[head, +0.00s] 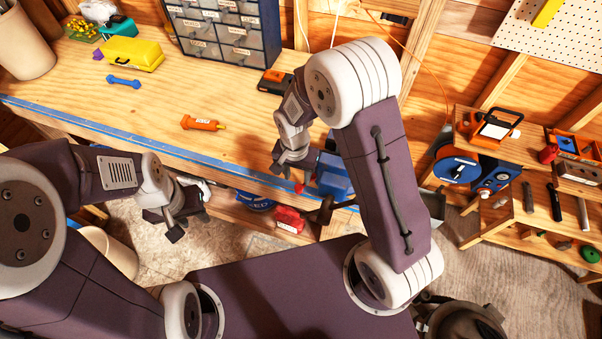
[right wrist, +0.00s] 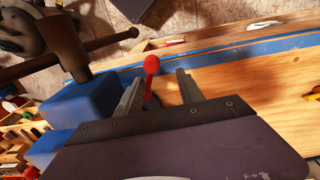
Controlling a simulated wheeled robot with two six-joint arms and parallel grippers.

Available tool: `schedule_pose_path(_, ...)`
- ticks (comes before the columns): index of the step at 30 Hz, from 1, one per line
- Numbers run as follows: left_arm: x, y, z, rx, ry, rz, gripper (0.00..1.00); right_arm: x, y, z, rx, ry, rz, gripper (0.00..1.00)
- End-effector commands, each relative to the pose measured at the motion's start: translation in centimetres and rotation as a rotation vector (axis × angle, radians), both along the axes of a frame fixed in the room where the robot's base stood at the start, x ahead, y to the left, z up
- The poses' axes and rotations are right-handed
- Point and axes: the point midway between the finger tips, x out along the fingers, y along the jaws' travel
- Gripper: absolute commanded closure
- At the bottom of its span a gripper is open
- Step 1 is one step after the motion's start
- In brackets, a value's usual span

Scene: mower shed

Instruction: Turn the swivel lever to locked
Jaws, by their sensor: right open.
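The swivel lever's red knob (right wrist: 151,66) shows between the two fingers of my right gripper (right wrist: 159,77) in the right wrist view, nearer the left finger. A clear gap separates it from the right finger. In the head view the red knob (head: 299,187) shows just below my right gripper (head: 290,170), at the bench's front edge. The blue vise (head: 335,175) stands right beside it. My left gripper (head: 187,228) hangs empty in front of the bench with its fingers apart.
The vise's dark screw and handle bar (right wrist: 80,50) stick out near my right gripper. On the bench (head: 100,82) lie an orange tool (head: 202,123), a blue dumbbell-shaped piece (head: 123,82) and a yellow box (head: 134,55). A drawer cabinet (head: 222,30) stands behind. The bench's middle is mostly clear.

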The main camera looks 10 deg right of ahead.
Motion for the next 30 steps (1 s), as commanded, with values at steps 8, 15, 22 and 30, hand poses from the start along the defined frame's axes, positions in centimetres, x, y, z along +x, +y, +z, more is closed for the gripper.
schedule_pose_path(8,0.0,0.0,2.9,0.000,0.000,0.000,0.64,0.3,-0.1,3.4,0.001,-0.006,0.002,0.55)
schedule_pose_path(15,0.0,0.0,4.7,0.000,0.000,0.000,0.64,0.4,0.0,5.6,0.001,-0.009,0.002,0.55)
schedule_pose_path(22,0.0,0.0,6.5,0.000,0.000,0.000,0.64,0.5,0.0,7.6,0.001,-0.009,0.003,0.55)
schedule_pose_path(30,0.0,0.0,8.3,0.000,0.000,0.000,0.64,0.5,0.1,9.8,0.001,-0.010,0.003,0.55)
